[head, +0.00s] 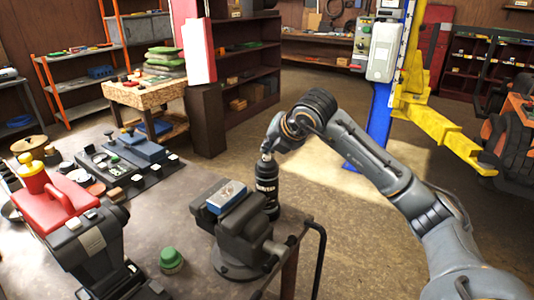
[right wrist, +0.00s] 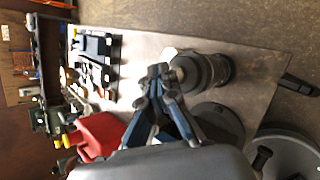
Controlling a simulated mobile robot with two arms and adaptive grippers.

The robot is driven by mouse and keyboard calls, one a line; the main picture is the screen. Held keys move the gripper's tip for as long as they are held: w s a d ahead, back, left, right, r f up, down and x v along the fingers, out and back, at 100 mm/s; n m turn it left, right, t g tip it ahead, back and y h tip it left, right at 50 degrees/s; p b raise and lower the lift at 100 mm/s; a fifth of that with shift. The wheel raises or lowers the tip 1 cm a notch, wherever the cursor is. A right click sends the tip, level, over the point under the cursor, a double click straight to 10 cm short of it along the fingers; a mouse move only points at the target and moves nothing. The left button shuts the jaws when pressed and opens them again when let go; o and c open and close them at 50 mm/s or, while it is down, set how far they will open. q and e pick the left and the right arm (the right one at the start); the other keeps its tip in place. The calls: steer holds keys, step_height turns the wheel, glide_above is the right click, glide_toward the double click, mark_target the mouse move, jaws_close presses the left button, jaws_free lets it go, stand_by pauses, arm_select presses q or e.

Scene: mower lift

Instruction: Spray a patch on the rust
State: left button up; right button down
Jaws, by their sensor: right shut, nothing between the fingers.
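A blue block with a pale grey top (head: 227,197) sits in the vise jaws. I cannot make out a spray can or a rust patch with certainty. My left gripper is not in view.
A red can with a yellow top (head: 42,188) and a grey machine (head: 95,245) crowd the bench's left. A green-lidded jar (head: 171,258) stands left of the vise. A yellow lift arm (head: 440,125) and an orange mower (head: 515,125) are right, beyond open floor.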

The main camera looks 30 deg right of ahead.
mark_target(269, 157)
steer(key=shift+r+p, duration=2.15)
steer(key=shift+r, duration=0.95)
steer(key=shift+f, duration=0.1)
